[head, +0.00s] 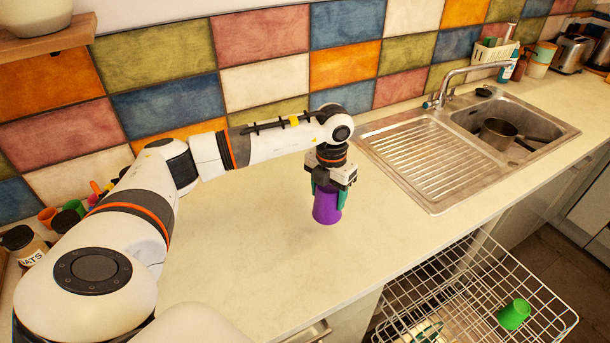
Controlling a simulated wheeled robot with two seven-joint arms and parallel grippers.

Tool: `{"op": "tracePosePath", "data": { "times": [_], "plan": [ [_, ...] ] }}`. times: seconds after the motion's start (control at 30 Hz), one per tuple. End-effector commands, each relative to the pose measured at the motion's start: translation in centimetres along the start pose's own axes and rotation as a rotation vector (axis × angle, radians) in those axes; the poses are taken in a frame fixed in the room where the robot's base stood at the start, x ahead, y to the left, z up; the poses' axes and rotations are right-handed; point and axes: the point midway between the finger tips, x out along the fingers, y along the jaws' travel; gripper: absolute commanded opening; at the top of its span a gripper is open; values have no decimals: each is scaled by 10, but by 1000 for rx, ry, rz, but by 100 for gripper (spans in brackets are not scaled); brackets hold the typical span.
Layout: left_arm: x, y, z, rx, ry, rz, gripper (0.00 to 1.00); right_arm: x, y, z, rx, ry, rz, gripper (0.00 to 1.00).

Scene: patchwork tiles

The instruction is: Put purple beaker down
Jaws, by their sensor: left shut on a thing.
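The purple beaker (326,207) is upright at the counter, left of the sink's draining board. My left gripper (328,195) comes down on it from above and is shut on it, with a green finger on each side. The beaker's base appears at the counter surface, but I cannot tell whether it touches or hovers slightly. The beaker's top is hidden by the gripper. My right gripper is not in view.
The pale counter (240,240) is clear around the beaker. A steel sink (520,115) holding a pan (500,132) is at right. A pulled-out wire dish rack (450,290) with a green cup (514,314) is below the counter edge. Jars and cups stand at far left.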

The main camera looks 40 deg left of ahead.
Motion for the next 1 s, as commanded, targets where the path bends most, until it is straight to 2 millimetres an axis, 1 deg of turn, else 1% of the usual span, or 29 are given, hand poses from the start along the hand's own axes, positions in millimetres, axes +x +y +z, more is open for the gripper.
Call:
{"op": "tracePosePath", "data": {
  "times": [0.03, 0.1, 0.27, 0.4, 0.5, 0.6, 0.77, 0.9, 0.93, 1.0],
  "plan": [
    [7, 0, 1, -1, -5, 1, 39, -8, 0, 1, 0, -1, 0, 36],
    [18, 0, 1, -1, -3, 0, 39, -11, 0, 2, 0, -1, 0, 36],
    [33, 0, 0, -2, -1, 0, 39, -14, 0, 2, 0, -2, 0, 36],
    [53, 0, 0, -1, -3, 1, 39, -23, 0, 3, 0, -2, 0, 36],
    [64, 0, 0, -1, -1, 0, 39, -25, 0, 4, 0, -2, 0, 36],
    [68, 0, 0, -1, 1, 0, 39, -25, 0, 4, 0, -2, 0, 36],
    [68, 0, 0, -1, 2, 0, 39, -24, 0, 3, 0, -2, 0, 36],
    [73, 0, 0, -1, 1, 0, 39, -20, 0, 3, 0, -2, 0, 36],
    [72, 0, 0, -1, 1, 0, 64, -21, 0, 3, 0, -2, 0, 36],
    [71, 0, 0, -1, 1, 0, 76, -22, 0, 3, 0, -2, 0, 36]
  ]
}}
